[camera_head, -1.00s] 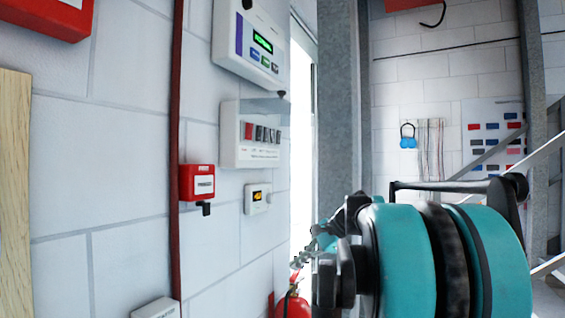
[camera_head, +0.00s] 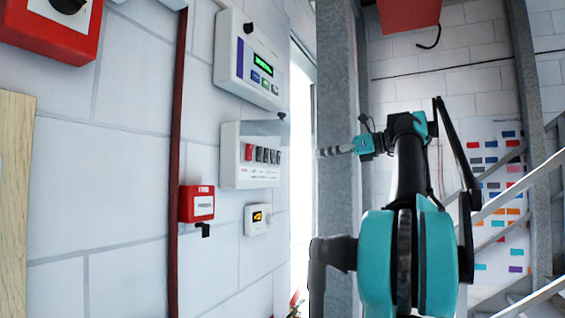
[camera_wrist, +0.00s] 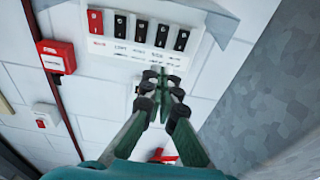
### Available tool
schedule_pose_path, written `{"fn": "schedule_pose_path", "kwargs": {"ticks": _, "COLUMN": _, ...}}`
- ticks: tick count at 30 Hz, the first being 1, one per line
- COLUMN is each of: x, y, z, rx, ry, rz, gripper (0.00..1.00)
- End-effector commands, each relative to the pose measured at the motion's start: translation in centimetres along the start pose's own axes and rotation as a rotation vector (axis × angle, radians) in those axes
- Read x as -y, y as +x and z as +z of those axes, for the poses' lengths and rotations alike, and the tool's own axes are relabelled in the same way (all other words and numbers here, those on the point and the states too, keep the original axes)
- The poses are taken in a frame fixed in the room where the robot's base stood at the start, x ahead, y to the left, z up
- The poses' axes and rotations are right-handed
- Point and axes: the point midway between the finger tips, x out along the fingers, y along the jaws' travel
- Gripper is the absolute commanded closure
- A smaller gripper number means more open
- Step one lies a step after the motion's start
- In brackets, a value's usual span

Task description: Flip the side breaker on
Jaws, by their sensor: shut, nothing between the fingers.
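The white breaker panel (camera_head: 232,172) is on the block wall at left of centre. It holds one red switch (camera_head: 249,152) at its left end and several black switches (camera_head: 267,156) in a row. In the wrist view the panel (camera_wrist: 105,46) is at the top, with the red switch (camera_wrist: 96,22) leftmost. Labels below the switches are too small to read surely, so I cannot tell which is the side breaker. My gripper (camera_head: 328,152) is shut and empty, to the right of the panel and apart from it. In the wrist view my gripper (camera_wrist: 158,82) shows just below the panel.
A control box with a green display (camera_head: 232,75) hangs above the panel. A small display unit (camera_head: 257,228) and a red call point (camera_head: 196,203) are below. A grey steel column (camera_head: 342,80) stands behind my gripper. A red pipe (camera_head: 176,130) runs down the wall.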

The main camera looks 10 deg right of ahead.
Motion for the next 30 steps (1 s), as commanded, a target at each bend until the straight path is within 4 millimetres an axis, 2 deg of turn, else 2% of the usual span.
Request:
{"fn": "schedule_pose_path", "kwargs": {"ticks": 7, "x": 0.0, "y": 0.1, "z": -0.1, "rx": -0.001, "ry": -0.002, "rz": 0.001, "gripper": 1.00}}
{"fn": "schedule_pose_path", "kwargs": {"ticks": 11, "x": -0.1, "y": 1.0, "z": -0.1, "rx": -0.002, "ry": -0.002, "rz": 0.004, "gripper": 1.00}}
{"fn": "schedule_pose_path", "kwargs": {"ticks": 30, "x": -0.1, "y": 12.2, "z": -0.1, "rx": -0.002, "ry": -0.003, "rz": 0.004, "gripper": 1.00}}
